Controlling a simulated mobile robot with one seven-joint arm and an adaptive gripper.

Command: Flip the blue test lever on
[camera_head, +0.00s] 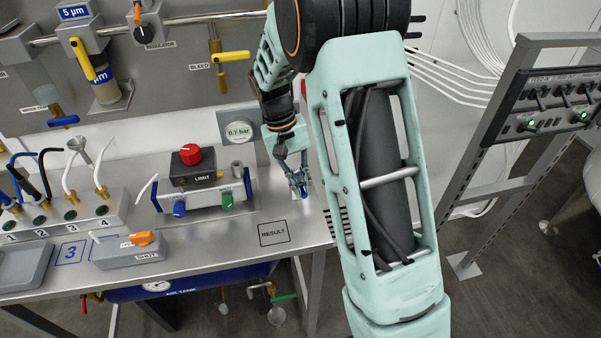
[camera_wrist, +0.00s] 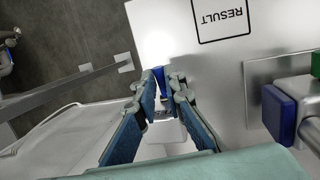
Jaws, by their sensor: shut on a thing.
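The blue test lever (camera_wrist: 160,76) shows between the fingertips of my gripper (camera_wrist: 161,90) in the wrist view. My gripper is shut on it from both sides. The lever rises from a small white base (camera_wrist: 167,130) with a dark label, partly covered by the fingers, so its exact tilt is hard to read. In the head view my gripper (camera_head: 299,183) is low at the right end of the steel bench, and the lever is mostly hidden by the fingers there.
The RESULT square (camera_head: 273,233) is beside my gripper on the bench. A unit with a blue knob (camera_head: 179,208), a green knob (camera_head: 227,201) and a red LIMIT knob (camera_head: 190,154) stands to the left. The 0.7 bar gauge (camera_head: 238,129) is behind. A switch rack (camera_head: 545,100) stands right.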

